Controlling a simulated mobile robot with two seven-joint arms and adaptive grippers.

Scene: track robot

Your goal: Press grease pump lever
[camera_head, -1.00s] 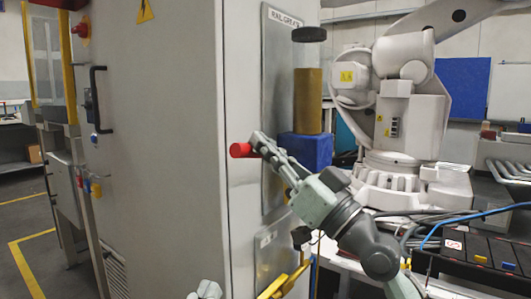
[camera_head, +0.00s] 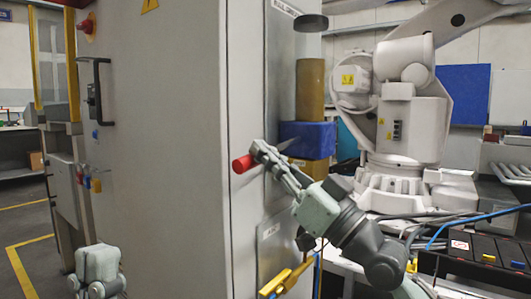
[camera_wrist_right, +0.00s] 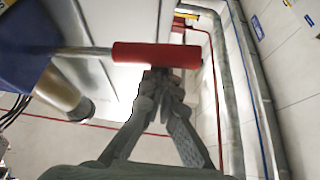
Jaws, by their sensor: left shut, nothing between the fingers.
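The grease pump stands on the cabinet's side panel, with a blue body (camera_head: 307,138), a brown cylinder (camera_head: 310,88) above it and a dark cap higher up. Its lever ends in a red handle (camera_head: 242,164), which tilts slightly in the head view. The red handle (camera_wrist_right: 156,55) and its metal rod cross the right wrist view. My right gripper (camera_head: 258,149) is at the handle's right end, its fingers together; I cannot tell whether they touch it. In the wrist view its fingertips (camera_wrist_right: 163,78) meet next to the handle. My left gripper (camera_head: 97,285) is low at the left, shut and away from the pump.
The tall grey cabinet (camera_head: 170,150) fills the middle left. A white robot arm (camera_head: 410,110) stands behind at the right. A black case (camera_head: 490,255) and cables lie on the right. A yellow part (camera_head: 285,280) is below my right arm. Floor at the far left is open.

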